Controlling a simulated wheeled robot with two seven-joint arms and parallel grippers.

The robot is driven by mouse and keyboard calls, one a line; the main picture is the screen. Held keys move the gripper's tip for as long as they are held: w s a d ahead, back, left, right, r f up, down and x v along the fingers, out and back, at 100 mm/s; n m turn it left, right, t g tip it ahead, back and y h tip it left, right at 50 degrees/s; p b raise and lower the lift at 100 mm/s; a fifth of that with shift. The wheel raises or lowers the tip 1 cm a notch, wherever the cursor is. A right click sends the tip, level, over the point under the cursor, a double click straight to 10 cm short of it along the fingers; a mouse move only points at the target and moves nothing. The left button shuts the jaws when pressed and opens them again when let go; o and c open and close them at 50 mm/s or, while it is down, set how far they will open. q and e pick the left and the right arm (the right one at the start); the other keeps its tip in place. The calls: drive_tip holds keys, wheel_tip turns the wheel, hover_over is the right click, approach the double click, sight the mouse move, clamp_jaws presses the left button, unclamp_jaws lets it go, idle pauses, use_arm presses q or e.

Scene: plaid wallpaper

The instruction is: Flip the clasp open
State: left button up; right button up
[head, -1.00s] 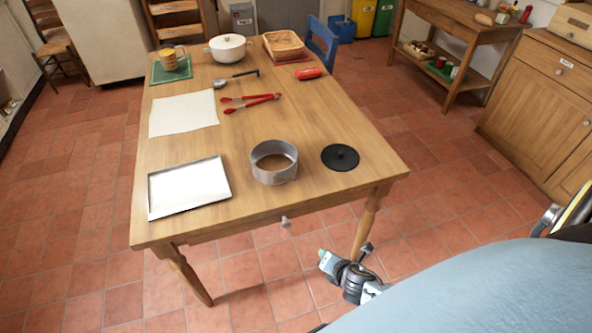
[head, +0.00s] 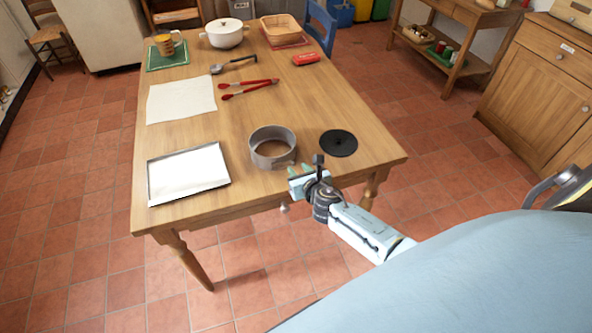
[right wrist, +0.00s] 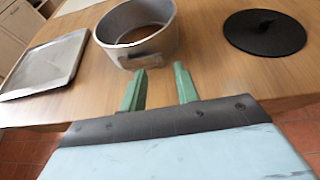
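A grey metal springform ring (head: 272,146) stands upright near the front edge of the wooden table; it also shows in the right wrist view (right wrist: 136,32). My right gripper (head: 299,172) is at the table's front edge, just in front and to the right of the ring. In the right wrist view its two green fingers (right wrist: 161,80) are apart with nothing between them. My left gripper is not in view.
A dark round lid or base (head: 338,143) lies right of the ring. A baking tray (head: 188,174) lies to the left. Behind are a white cloth (head: 180,99), red tongs (head: 247,88) and a white pot (head: 225,33). A drawer knob (head: 284,208) sticks out in front.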

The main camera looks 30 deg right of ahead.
sight(293, 164)
drive_tip(key=shift+b+x, duration=0.5)
drive_tip(key=shift+x, duration=1.05)
clamp_jaws()
